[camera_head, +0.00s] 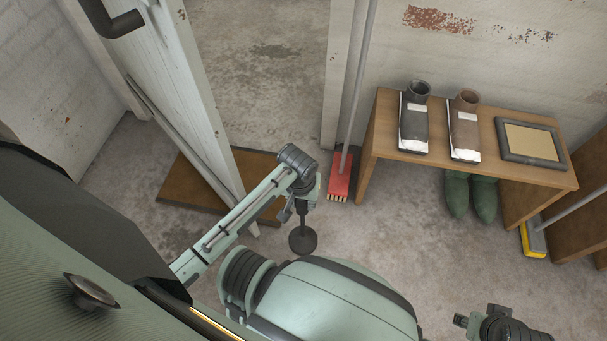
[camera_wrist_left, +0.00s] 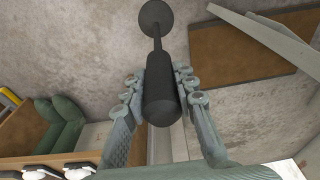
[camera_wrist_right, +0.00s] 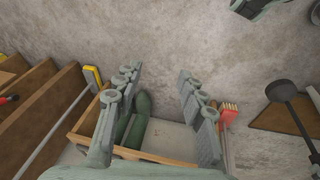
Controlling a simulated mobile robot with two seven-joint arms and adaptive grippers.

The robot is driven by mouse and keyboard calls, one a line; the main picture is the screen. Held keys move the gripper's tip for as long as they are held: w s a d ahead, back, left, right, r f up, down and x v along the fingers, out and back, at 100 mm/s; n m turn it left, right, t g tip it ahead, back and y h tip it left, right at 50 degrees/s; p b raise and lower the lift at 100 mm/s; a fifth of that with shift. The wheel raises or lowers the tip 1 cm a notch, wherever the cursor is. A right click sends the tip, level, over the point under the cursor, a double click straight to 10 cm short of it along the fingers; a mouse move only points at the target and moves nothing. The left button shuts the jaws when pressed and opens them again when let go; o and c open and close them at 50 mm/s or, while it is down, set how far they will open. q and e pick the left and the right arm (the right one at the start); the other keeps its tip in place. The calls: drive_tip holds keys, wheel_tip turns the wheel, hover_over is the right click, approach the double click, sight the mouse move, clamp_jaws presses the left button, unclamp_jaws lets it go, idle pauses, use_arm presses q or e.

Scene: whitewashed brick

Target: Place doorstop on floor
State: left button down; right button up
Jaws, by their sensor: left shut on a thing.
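The doorstop (camera_head: 302,240) is black, with a round disc foot, a thin stem and a thick cylindrical grip. In the left wrist view the doorstop (camera_wrist_left: 158,92) has its grip between the fingers of my left gripper (camera_wrist_left: 160,80), which is shut on it. In the head view my left gripper (camera_head: 305,192) holds it upright, disc down, over the concrete floor (camera_head: 340,240). I cannot tell if the disc touches the floor. The doorstop (camera_wrist_right: 280,92) also shows at the right of the right wrist view. My right gripper (camera_wrist_right: 154,78) is open and empty.
A white door (camera_head: 165,75) stands open left of the doorstop, over a brown mat (camera_head: 190,190). A red broom (camera_head: 340,178) leans by the doorway. Floor between is clear.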

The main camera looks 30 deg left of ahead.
use_arm(q)
drive_tip(key=w+d+f+b, duration=0.3)
drive_tip(key=w+d+f, duration=0.1)
drive_tip(key=w+f, duration=0.3)
drive_tip(key=shift+w+d+f, duration=0.35)
drive_tip(key=shift+d+f, duration=0.05)
drive_tip(key=shift+f, duration=0.65)
use_arm(e)
drive_tip(key=d+v, duration=0.1)
drive_tip(key=v, duration=0.7)
drive_tip(key=shift+w+r+h, duration=0.25)
drive_tip(key=shift+w+h, duration=0.05)
drive_tip(key=shift+w, duration=0.1)
use_arm(q)
drive_tip(key=shift+f, duration=0.15)
use_arm(e)
drive_tip(key=shift+d, duration=0.15)
use_arm(q)
drive_tip(key=c, duration=1.2)
unclamp_jaws()
drive_tip(key=shift+s+f, duration=0.1)
drive_tip(key=shift+s, duration=0.05)
use_arm(e)
drive_tip(key=shift+r, duration=0.1)
